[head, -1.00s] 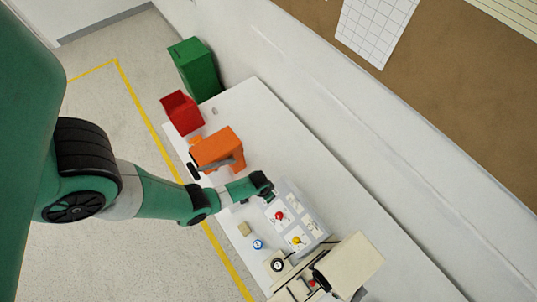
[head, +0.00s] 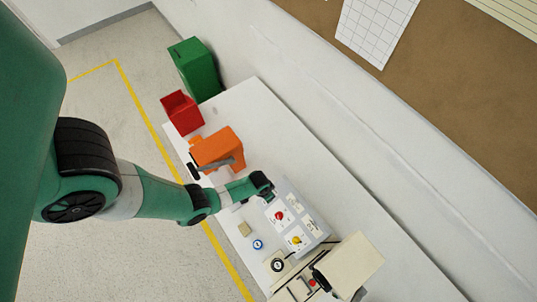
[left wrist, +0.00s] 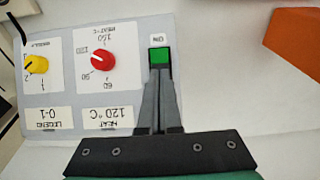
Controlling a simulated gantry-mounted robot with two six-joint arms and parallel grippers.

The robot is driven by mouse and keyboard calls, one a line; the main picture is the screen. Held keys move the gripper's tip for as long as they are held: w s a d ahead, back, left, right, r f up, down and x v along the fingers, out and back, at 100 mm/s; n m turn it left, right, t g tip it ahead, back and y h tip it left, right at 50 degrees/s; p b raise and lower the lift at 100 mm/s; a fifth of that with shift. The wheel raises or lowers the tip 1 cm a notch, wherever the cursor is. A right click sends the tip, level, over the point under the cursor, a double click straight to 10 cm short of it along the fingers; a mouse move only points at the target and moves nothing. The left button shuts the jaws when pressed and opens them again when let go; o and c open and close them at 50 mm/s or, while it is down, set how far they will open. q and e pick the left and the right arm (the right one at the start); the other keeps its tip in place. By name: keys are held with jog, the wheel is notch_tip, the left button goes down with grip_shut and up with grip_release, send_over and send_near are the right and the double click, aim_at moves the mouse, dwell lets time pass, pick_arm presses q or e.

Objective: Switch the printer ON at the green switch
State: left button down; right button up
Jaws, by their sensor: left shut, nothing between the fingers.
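The green switch (left wrist: 160,56) shows in the left wrist view as a small square on a light grey control panel (left wrist: 205,95), beside an upside-down "ON" label. In the head view the arm hides this switch; the panel (head: 318,226) lies on the white table. My left gripper (left wrist: 159,72) is shut and empty, its fingertips right at the near edge of the switch. I cannot tell whether they touch it. In the head view my left gripper (head: 270,198) is at the panel's upper left end. My right gripper is not in view.
The panel also carries a red knob (left wrist: 101,61) and a yellow knob (left wrist: 36,64). An orange machine (head: 218,148) stands close to my left arm. A beige machine (head: 350,262) stands beyond the panel's lower end. The table's wall side is clear.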

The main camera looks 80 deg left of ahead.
pick_arm(q)
jog(key=shift+f+b, duration=1.5)
jog(key=shift+f, duration=0.05)
dwell(0.9)
jog(key=shift+r, duration=0.1)
notch_tip(320, 180, up, 7)
jog(key=p, duration=0.6)
jog(key=shift+p, duration=0.35)
